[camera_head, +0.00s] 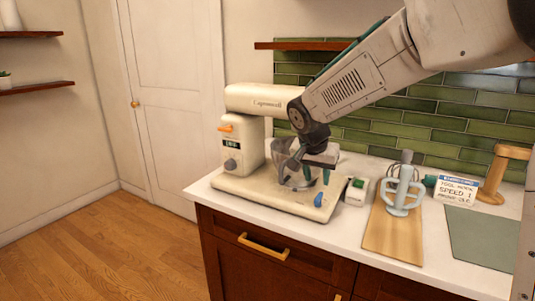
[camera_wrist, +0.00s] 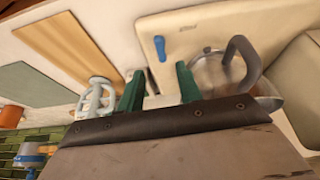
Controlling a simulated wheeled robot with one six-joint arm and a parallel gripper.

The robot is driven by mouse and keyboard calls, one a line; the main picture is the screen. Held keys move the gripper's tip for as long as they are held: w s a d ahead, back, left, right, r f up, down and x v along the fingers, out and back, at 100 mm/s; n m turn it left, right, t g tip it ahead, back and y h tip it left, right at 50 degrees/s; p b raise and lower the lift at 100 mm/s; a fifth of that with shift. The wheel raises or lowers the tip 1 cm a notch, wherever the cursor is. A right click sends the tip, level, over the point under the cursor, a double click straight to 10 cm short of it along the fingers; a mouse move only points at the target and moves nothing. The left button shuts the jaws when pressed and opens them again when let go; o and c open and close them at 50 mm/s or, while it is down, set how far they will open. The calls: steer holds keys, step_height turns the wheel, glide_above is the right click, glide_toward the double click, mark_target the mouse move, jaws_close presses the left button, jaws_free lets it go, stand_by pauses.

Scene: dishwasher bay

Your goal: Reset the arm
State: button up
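My gripper (camera_head: 316,176) is at the end of my arm, beside and partly in front of the mixer's metal bowl (camera_head: 291,176). In the wrist view my gripper (camera_wrist: 158,78) has two green fingers standing apart, with nothing visibly held between them. The bowl with its curved handle (camera_wrist: 240,62) shows just right of the fingers; I cannot tell whether they touch. The cream stand mixer (camera_head: 241,143) stands on the counter, its head extending over the bowl. A blue lever (camera_head: 318,199) sits on its base.
A small white box with a green top (camera_head: 357,191) is right of the mixer. A wooden board (camera_head: 393,241) bears a pale blue-grey beater tool (camera_head: 404,189). Farther right are a sign card (camera_head: 456,191), a wooden stand (camera_head: 500,175) and a green mat (camera_head: 482,237). A shelf (camera_head: 300,46) hangs behind.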

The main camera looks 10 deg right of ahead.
steer(key=s+d+r+n+g+y, duration=0.1)
steer(key=s+d+n, duration=0.1)
steer(key=s, duration=1.6)
steer(key=s+d+r+n+g+y, duration=0.1)
steer(key=s+d+n, duration=0.2)
steer(key=s, duration=1.4)
steer(key=shift+s+d+n+y, duration=0.3)
steer(key=shift+s+n+y, duration=0.1)
steer(key=shift+n, duration=0.5)
